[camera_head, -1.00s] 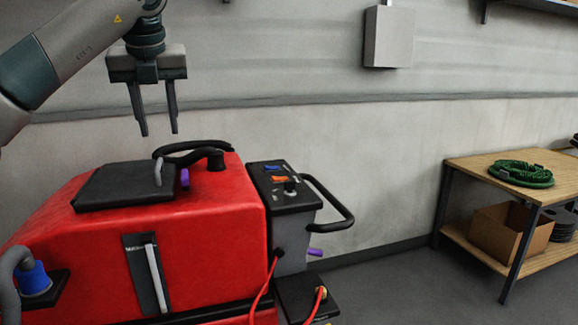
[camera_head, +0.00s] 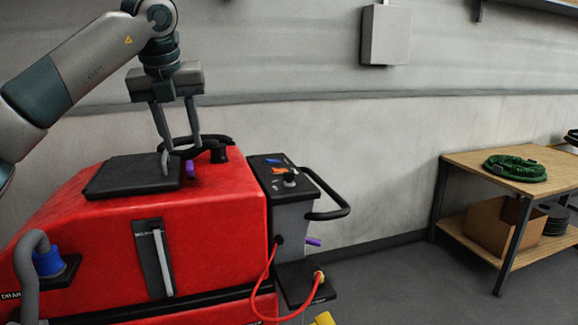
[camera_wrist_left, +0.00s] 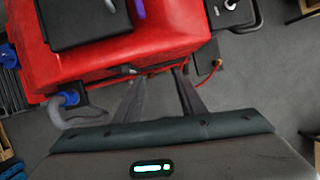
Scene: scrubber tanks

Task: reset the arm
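My left gripper (camera_head: 183,148) hangs from the left arm above the red scrubber (camera_head: 212,210), near the back edge of its black lid (camera_head: 130,175). Its two fingers are apart with nothing seen between them. In the left wrist view the gripper (camera_wrist_left: 160,75) also shows its fingers apart, and the scrubber (camera_wrist_left: 180,35) lies beyond them. From the head view I cannot tell exactly how high the fingertips are above the lid. My right gripper is out of view.
The scrubber has a black handle (camera_head: 335,212), a grey drain hose (camera_head: 25,275) with a blue cuff, and a red cable (camera_head: 262,285). A wooden table (camera_head: 465,168) with a green coiled hose (camera_head: 515,168) stands at the right. A grey wall box (camera_head: 386,35) hangs behind.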

